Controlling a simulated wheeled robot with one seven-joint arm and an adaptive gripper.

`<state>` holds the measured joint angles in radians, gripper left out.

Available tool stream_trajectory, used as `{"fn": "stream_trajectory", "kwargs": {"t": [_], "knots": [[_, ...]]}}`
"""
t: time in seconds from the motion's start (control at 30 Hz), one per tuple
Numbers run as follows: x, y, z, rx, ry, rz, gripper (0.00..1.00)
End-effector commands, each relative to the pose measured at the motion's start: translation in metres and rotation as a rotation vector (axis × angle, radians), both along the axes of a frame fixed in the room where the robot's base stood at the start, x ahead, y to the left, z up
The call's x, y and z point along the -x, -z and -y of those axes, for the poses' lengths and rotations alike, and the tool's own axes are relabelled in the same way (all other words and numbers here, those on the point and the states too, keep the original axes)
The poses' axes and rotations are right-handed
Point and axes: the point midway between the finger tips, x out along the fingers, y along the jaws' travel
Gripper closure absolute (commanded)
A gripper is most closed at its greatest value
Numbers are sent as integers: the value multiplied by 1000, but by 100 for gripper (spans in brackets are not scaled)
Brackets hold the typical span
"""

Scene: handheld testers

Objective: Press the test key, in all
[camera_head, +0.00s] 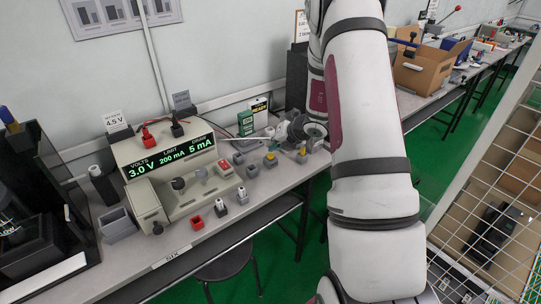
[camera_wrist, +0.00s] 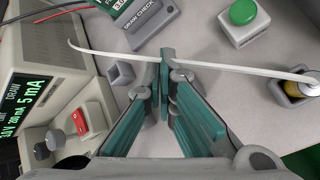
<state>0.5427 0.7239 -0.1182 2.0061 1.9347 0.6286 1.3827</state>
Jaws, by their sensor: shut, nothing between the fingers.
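My gripper (camera_wrist: 166,58) is shut, with its teal fingertips together above the grey bench. In the head view the gripper is partly hidden behind my arm, right of the bench supply (camera_head: 165,170). A thin white rod (camera_wrist: 230,67) crosses at the fingertips in the wrist view; whether it touches them I cannot tell. The supply display (camera_head: 172,159) reads 3.0 V, 200 mA and 5 mA. A red key (camera_wrist: 79,122) sits on the supply's grey side part, left of the fingers. A green round button (camera_wrist: 243,12) on a white box stands beyond the fingers. Which is the test key is unclear.
A grey DRAW CHECK plate (camera_wrist: 150,22) and a small grey open holder (camera_wrist: 120,73) lie near the fingers. A yellow-topped piece (camera_wrist: 293,88) stands at right. In the head view, a red holder (camera_head: 197,222) and several grey pieces line the bench front.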

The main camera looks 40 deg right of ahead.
Motion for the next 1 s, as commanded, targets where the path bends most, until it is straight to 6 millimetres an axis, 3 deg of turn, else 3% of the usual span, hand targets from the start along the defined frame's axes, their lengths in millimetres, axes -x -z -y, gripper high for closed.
{"fn": "stream_trajectory", "kwargs": {"t": [1.0], "knots": [[0,8,0,1,-1,0,100]]}}
